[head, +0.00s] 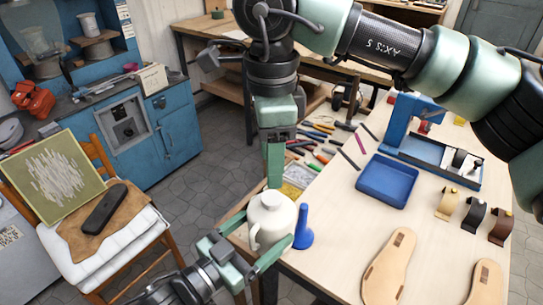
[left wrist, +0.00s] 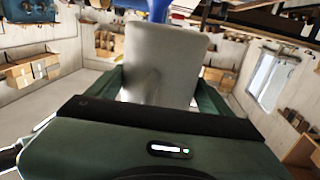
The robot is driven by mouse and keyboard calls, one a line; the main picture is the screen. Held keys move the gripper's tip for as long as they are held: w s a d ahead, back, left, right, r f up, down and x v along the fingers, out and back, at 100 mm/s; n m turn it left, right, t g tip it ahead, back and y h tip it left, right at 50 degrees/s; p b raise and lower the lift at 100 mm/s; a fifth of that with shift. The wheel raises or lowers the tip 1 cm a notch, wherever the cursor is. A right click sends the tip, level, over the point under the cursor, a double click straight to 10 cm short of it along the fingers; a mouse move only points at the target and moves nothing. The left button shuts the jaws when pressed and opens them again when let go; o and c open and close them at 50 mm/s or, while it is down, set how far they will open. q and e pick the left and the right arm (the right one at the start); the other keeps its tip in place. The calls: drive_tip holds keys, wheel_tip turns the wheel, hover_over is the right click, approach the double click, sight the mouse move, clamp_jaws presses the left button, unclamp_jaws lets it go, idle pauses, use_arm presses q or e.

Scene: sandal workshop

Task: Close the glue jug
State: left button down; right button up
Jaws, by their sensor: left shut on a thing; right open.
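The white glue jug (head: 272,222) stands at the left edge of the workbench, its handle toward the front left. It looks upright. Its top is rounded with a small dark spot; I cannot tell whether a cap is seated there. My left gripper (head: 262,230) is shut on the jug body, one finger on each side. In the left wrist view, the jug (left wrist: 162,62) stands between the green fingers. My right gripper (head: 275,182) is open, pointing down right above the jug's top; its fingers overlap in this view, and I see nothing held in it.
A blue tray (head: 387,181), sandal soles (head: 389,268) and several straps lie farther right on the workbench (head: 335,225). Tools lie behind the jug. A chair (head: 110,250) with cushion stands left.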

sight(271, 197)
drive_tip(key=shift+f, duration=4.05)
clamp_jaws()
drive_tip(key=shift+m, duration=1)
drive_tip(key=shift+o, duration=0.8)
unclamp_jaws()
drive_tip(key=shift+r, duration=0.1)
wheel_tip(271, 197, up, 12)
